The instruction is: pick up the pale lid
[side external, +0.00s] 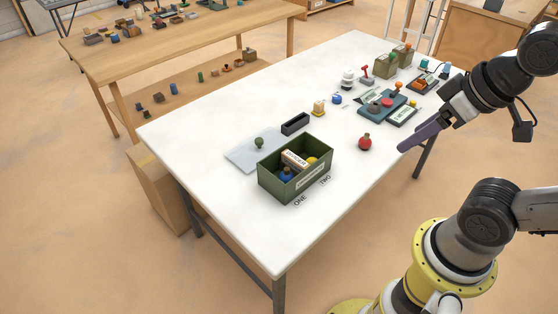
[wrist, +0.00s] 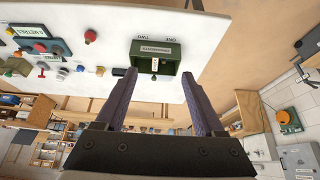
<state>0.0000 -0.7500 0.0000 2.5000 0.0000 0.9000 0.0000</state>
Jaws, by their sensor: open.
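The pale lid (side external: 240,158) is a flat light grey-blue sheet with a dark green knob (side external: 259,143). In the side external view it lies on the white table, left of and behind a green box. In the wrist view I cannot clearly make out the lid against the white table. My gripper (side external: 404,148) has purple fingers and is high at the right of the side external view, well apart from the lid. In the wrist view its two fingers (wrist: 158,74) are spread with nothing held between them.
The green box (side external: 310,180) holds several items and stands right beside the lid; it also shows in the wrist view (wrist: 170,50). A small black tray (side external: 295,123) lies behind. A red knob-topped object (side external: 365,142) stands right of the box. The table's near left area is clear.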

